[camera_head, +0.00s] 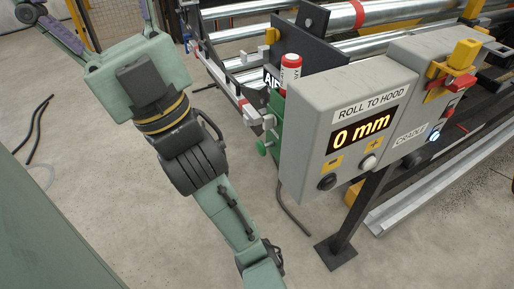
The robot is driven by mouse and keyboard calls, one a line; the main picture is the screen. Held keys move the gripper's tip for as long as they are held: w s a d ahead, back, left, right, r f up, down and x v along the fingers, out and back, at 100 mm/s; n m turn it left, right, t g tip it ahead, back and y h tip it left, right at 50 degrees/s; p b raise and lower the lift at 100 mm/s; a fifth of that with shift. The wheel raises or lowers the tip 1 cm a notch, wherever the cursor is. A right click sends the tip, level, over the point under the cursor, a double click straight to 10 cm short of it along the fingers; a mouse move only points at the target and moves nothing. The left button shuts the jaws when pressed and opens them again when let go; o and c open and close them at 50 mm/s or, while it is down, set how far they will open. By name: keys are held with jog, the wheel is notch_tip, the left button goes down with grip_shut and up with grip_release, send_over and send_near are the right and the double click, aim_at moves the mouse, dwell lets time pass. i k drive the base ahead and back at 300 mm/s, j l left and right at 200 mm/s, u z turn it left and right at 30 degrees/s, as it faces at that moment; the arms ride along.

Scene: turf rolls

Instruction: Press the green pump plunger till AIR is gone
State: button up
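The AIR sign (269,77) is dark with white letters, behind the control box, and its right end is cut off by a red and white cylinder (290,73). A small green knob (262,148) shows low at the left of the box, beside a green panel edge (272,122). It may be the pump plunger, but I cannot tell how far it is pressed. My arm (188,150) crosses the left middle of the picture, apart from the knob in the picture.
The grey control box (345,80) reads "ROLL TO HOOD" and 0 mm; it stands on a dark post (358,210). A "CRADLE" box (432,70) adjoins it. Metal rollers (350,15) lie behind. A hose (40,125) lies on open floor at left.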

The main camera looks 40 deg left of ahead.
aim_at(261, 148)
jog(key=j+u, duration=0.1)
jog(key=j, duration=1.65)
jog(key=i, duration=0.05)
